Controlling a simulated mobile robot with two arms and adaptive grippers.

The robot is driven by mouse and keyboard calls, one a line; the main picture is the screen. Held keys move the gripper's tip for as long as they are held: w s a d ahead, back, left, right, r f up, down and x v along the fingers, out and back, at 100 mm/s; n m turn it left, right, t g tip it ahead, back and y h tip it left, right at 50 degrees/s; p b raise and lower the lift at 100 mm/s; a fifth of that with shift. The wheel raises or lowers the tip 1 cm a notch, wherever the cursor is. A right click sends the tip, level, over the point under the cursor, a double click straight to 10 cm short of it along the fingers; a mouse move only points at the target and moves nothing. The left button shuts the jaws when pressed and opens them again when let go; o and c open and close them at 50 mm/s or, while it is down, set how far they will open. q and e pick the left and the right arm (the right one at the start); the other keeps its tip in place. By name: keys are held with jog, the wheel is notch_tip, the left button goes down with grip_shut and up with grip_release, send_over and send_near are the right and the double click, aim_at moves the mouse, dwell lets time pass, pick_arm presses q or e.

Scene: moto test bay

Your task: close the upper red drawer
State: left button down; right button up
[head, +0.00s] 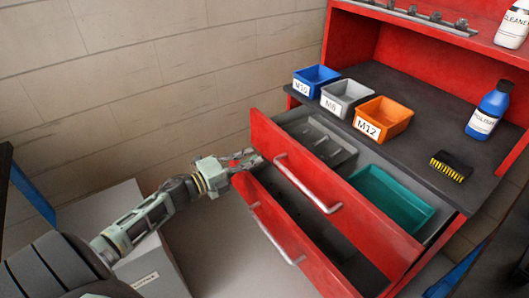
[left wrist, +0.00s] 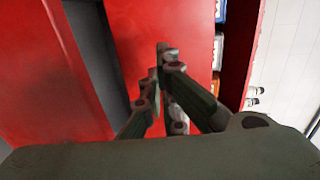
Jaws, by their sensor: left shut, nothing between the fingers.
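The upper red drawer (head: 330,190) is pulled out, with a silver bar handle (head: 308,184) on its front. A grey tray (head: 318,138) and a teal bin (head: 392,197) lie in it. My left gripper (head: 252,160) is shut and empty at the left end of the drawer front. In the left wrist view, its closed fingers (left wrist: 162,60) point at a red front (left wrist: 188,28). I cannot tell whether they touch it.
The lower red drawer (head: 318,266) is also out below, with its own handle (head: 276,236). On the worktop (head: 425,140) stand blue (head: 316,78), grey (head: 347,96) and orange (head: 384,117) bins, a polish bottle (head: 488,112) and a brush (head: 451,166). A block wall stands behind at left.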

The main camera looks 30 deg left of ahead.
aim_at(272, 149)
pick_arm(q)
jog(key=x, duration=0.4)
jog(key=shift+w+d, duration=0.15)
jog(key=shift+w, duration=0.4)
pick_arm(e)
jog(key=shift+a+r, duration=0.25)
jog(key=shift+r, duration=0.1)
jog(key=shift+d, duration=0.25)
